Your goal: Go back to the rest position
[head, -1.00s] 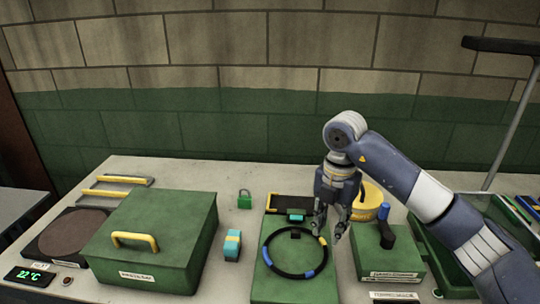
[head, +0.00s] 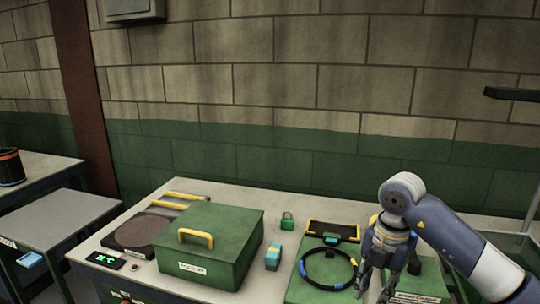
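My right gripper (head: 374,284) hangs with its fingers pointing down at the right edge of the black ring (head: 327,282), which has blue and yellow bands. Its fingers look apart, and I see nothing held between them. The ring lies on a green board (head: 300,292) with a black and yellow piece at its back. My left gripper does not show in the head view.
A green box (head: 222,232) with a yellow handle stands left of the board, beside a dark round plate (head: 143,231). A small teal block (head: 273,257) and a green padlock (head: 287,221) lie between. A grey side table (head: 62,228) stands at far left.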

